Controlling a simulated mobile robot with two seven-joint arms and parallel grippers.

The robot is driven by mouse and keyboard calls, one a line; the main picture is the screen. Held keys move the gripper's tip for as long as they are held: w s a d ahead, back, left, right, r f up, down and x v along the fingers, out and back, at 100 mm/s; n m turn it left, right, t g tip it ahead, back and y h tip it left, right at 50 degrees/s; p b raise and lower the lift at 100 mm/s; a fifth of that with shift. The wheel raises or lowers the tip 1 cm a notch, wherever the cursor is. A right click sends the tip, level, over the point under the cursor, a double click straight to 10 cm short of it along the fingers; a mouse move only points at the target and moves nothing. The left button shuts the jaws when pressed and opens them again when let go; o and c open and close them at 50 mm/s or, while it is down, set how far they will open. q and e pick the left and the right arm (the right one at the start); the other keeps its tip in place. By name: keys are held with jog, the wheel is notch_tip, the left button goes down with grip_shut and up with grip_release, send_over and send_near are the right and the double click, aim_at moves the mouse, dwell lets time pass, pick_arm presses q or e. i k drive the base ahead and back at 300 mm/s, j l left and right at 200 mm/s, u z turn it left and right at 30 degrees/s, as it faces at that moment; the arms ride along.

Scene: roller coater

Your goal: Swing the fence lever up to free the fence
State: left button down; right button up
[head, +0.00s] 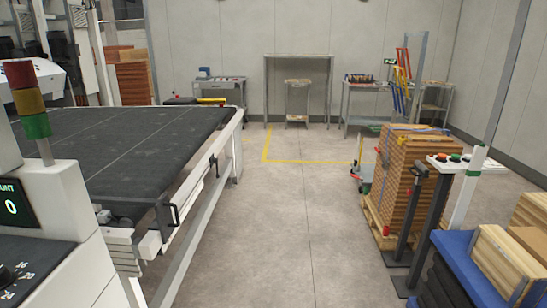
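A long machine bed with a dark belt (120,150) runs along the left, with a pale rail (200,212) on its right side. A small black handle (174,214) stands out at the near right corner of the bed. Another small dark part (215,166) sits farther along the same side. I cannot tell which of these, if either, is the fence lever, or make out the fence for sure. Neither of my grippers is in view.
A control cabinet with a signal tower (27,98) stands at the near left. A strapped board stack (404,180), a button post (450,160) and a blue-topped cart (462,250) stand at the right. The concrete aisle (285,220) between is clear.

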aim_at(215, 160)
jog(key=i+z, duration=0.1)
jog(key=i, duration=1.3)
jog(key=i+u, duration=0.3)
jog(key=i, duration=0.3)
jog(key=i+l+u, duration=0.1)
jog(key=i+u, duration=0.15)
jog(key=i, duration=0.4)
jog(key=i+u, duration=0.25)
jog(key=i, duration=0.4)
